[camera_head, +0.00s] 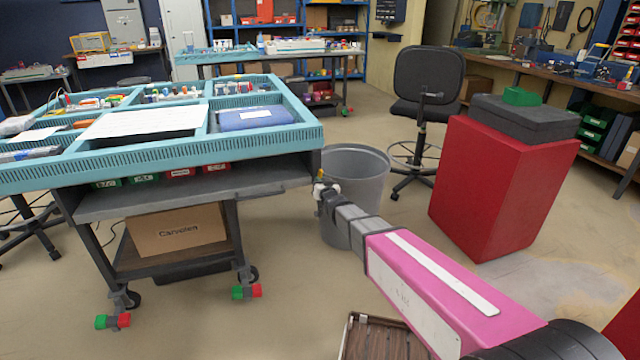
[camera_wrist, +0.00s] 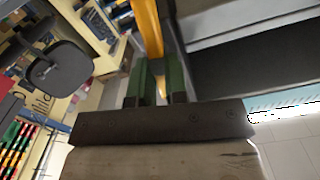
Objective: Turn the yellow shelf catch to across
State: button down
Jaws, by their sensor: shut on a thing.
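The yellow shelf catch (camera_wrist: 149,32) is a long yellow bar in the wrist view. It runs from the top edge down between the two green fingers of my gripper (camera_wrist: 159,80), which is shut on it. In the head view only a small yellow bit of the catch (camera_head: 320,174) shows, at the right end of the cart's grey shelf (camera_head: 150,201). My gripper (camera_head: 322,188) covers the rest there. Whether the catch lies along or across the shelf edge cannot be told for sure.
A blue-topped cart (camera_head: 275,137) with filled trays stands left of my arm. A grey bin (camera_head: 362,168) stands just behind my gripper. A red box (camera_head: 490,190) and a black chair (camera_head: 428,75) are to the right.

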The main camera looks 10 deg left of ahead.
jog(key=shift+w+d+f+m, duration=0.1)
jog(key=shift+d+f+m, duration=0.1)
jog(key=shift+m, duration=2.4)
jog(key=shift+w+d+f+m, duration=0.1)
jog(key=shift+f+m, duration=0.05)
jog(key=shift+m, duration=2.45)
jog(key=shift+d+f+m, duration=0.1)
jog(key=shift+f+m, duration=0.1)
jog(key=shift+m, duration=2.4)
jog(key=c, duration=1.1)
grip_release()
jog(key=shift+c, duration=0.2)
jog(key=v, duration=1)
jog(key=shift+s, duration=0.35)
